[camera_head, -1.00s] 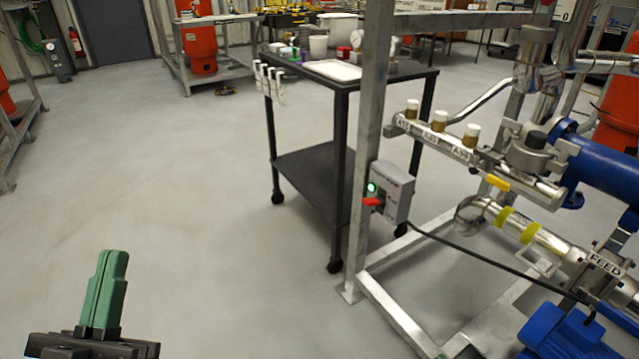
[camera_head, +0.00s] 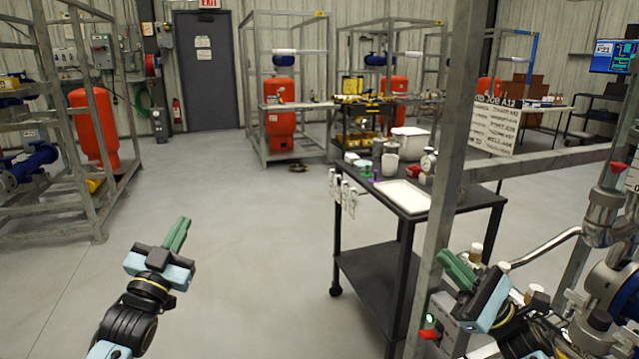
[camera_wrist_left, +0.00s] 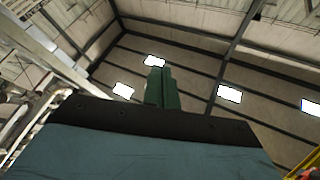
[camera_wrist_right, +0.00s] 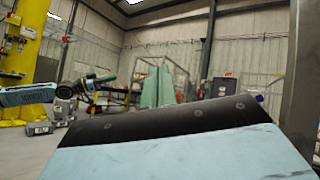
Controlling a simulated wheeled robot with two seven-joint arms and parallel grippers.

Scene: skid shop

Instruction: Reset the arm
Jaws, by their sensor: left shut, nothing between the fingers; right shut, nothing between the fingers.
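My left gripper (camera_head: 180,234) is shut and empty, raised over open floor at the lower left of the head view. Its green fingers are together in the left wrist view (camera_wrist_left: 162,88), against the ceiling. My right gripper (camera_head: 456,268) is shut and empty at the lower right of the head view, in front of the skid frame and by the grey switch box. Its green fingers show side by side in the right wrist view (camera_wrist_right: 158,88). I cannot tell whether the right arm touches the skid.
A steel skid post (camera_head: 449,150) stands right beside my right gripper. The black cart (camera_head: 375,285) with a white tray (camera_head: 403,196) is behind it. Pipes and a blue pump (camera_head: 615,290) fill the right edge. Grey floor (camera_head: 250,290) between my arms and the cart is clear.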

